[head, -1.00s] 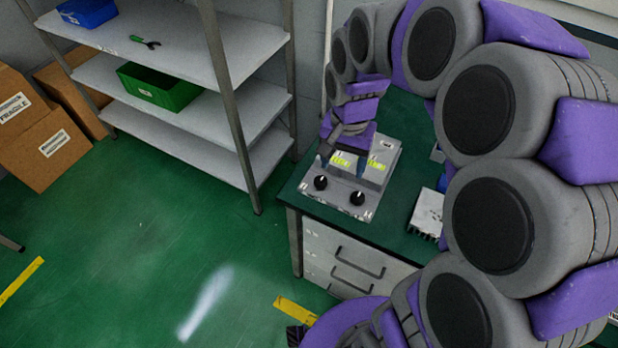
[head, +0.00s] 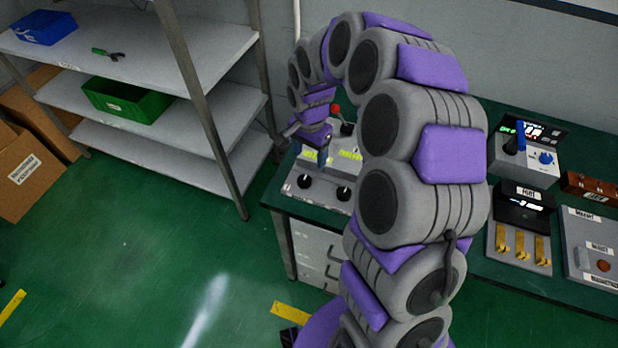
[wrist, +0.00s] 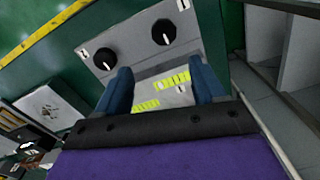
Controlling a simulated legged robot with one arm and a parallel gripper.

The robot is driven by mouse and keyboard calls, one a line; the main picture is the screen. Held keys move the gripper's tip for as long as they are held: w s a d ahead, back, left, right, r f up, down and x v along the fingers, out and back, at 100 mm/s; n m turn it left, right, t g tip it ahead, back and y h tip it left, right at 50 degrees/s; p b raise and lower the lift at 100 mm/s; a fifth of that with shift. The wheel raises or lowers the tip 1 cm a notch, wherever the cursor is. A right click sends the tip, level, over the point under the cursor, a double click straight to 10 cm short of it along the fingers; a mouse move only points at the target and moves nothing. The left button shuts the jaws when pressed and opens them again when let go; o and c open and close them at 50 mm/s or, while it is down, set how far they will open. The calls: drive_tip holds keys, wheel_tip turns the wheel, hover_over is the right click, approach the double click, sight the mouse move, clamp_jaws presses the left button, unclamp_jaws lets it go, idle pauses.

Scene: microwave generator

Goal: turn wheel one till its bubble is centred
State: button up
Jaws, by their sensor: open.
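The grey wheel panel (head: 318,193) sits on the green bench at its left end. It carries two black knobs with white marks: a left knob (head: 304,181) and a right knob (head: 344,193) in the head view. Two yellow-green bubble vials (wrist: 172,80) lie behind the knobs; the bubbles are too small to read. In the wrist view the knobs show at upper right (wrist: 164,32) and upper left (wrist: 105,59). My gripper (wrist: 163,84) is open and empty, its two blue fingers above the panel over the vials, apart from both knobs.
The bench (head: 520,279) holds a box with a blue lever (head: 530,150), a unit with yellow switches (head: 518,243) and a grey box (head: 592,250) at right. A shelf (head: 150,140) stands left of the bench. My arm hides the bench's middle.

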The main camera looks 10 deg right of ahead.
sight(304, 179)
drive_tip(key=a+f, duration=0.1)
drive_tip(key=f, duration=0.1)
drive_tip(key=a+f+b, duration=0.1)
drive_tip(key=f, duration=0.1)
drive_tip(key=a+f, duration=0.1)
drive_tip(key=f, duration=0.2)
drive_tip(key=d+f, duration=0.1)
drive_tip(key=d+f+b, duration=0.1)
drive_tip(key=f, duration=0.1)
drive_tip(key=shift+d+f, duration=0.15)
drive_tip(key=shift+f, duration=0.05)
drive_tip(key=shift+a, duration=0.7)
drive_tip(key=shift+c, duration=0.2)
drive_tip(key=shift+a, duration=0.35)
drive_tip(key=shift+c, duration=1.4)
drive_tip(key=shift+d, duration=0.7)
drive_tip(key=c, duration=0.5)
drive_tip(key=shift+a, duration=0.15)
drive_tip(key=shift+c, duration=1.2)
